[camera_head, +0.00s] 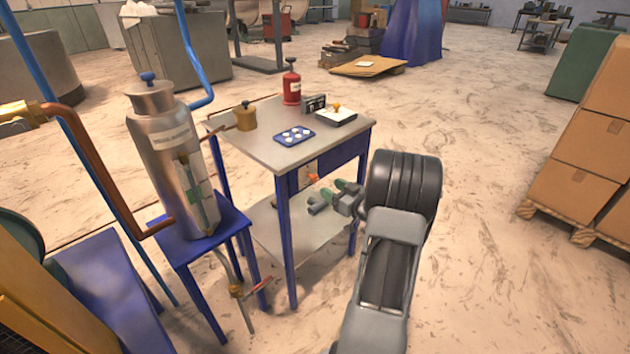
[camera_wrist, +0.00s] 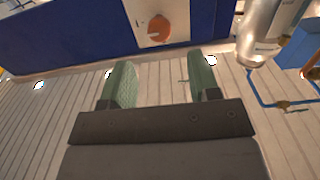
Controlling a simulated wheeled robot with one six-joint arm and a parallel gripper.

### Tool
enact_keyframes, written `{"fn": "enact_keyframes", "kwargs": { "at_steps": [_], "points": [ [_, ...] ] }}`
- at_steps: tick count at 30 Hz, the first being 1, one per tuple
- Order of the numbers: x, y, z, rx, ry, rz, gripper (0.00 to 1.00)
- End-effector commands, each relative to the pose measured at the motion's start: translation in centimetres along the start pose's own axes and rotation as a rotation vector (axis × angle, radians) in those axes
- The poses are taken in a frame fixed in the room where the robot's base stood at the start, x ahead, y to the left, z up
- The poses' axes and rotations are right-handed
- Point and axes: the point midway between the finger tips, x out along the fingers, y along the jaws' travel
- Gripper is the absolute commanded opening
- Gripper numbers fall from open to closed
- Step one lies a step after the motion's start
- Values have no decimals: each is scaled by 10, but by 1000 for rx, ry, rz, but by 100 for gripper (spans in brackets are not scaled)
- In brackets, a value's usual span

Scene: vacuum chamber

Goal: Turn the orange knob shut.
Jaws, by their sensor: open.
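The orange knob (camera_head: 313,178) is on a pale panel under the top of the blue-framed table. In the wrist view the knob (camera_wrist: 158,28) shows as a round orange dial on a whitish plate, set in a blue face. My gripper (camera_head: 322,199) is just below and to the right of the knob in the head view. In the wrist view my gripper (camera_wrist: 162,72) has its two green fingers spread wide with nothing between them. The knob appears beyond the fingertips, roughly in line with the gap, and apart from them.
On the tabletop (camera_head: 244,154) are a red bottle (camera_head: 291,83), a brass pot (camera_head: 245,116), a blue tray (camera_head: 294,136) and a small boxed device (camera_head: 337,116). A steel flask (camera_head: 165,150) stands on a blue stand at left. The floor at right is clear up to cardboard boxes (camera_head: 580,150).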

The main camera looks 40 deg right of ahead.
Motion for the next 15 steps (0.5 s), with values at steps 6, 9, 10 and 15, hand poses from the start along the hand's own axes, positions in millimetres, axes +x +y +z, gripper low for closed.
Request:
{"fn": "enact_keyframes", "kwargs": {
  "at_steps": [6,9,10,15],
  "points": [
    [42,-1,1,-1,0,-2,56],
    [56,-1,2,0,-1,-2,56],
    [60,0,1,0,0,-1,56],
    [75,0,1,0,-1,1,56]
  ]
}}
